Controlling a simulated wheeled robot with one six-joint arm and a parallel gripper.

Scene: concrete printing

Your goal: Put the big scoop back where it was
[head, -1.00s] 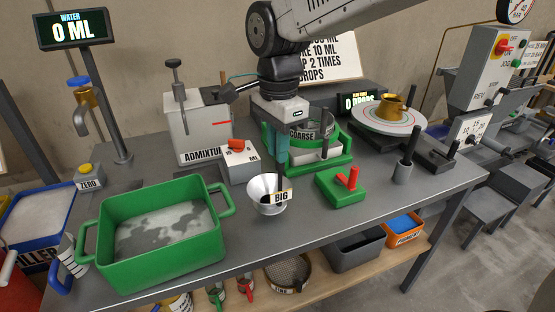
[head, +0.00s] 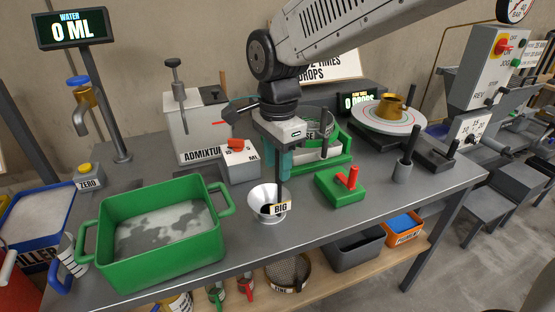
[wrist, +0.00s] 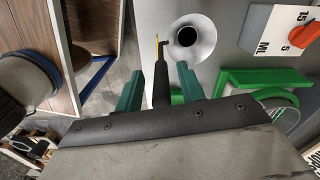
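The big scoop (head: 258,194) is a pale flared bowl with a dark inside, a thin upright black handle and a "BIG" label. It appears to stand on the grey table near the front edge; the exact contact under it is hard to see. In the wrist view the scoop's bowl (wrist: 203,37) lies beyond my fingers. My gripper (head: 278,163) is above the bowl, with its teal fingers on either side of the handle. In the wrist view my gripper (wrist: 160,90) is open, with gaps between the black handle and both fingers.
A green tub (head: 155,262) stands left of the scoop. An admixture dispenser (head: 240,165) stands close behind it. The table's front edge is near the scoop.

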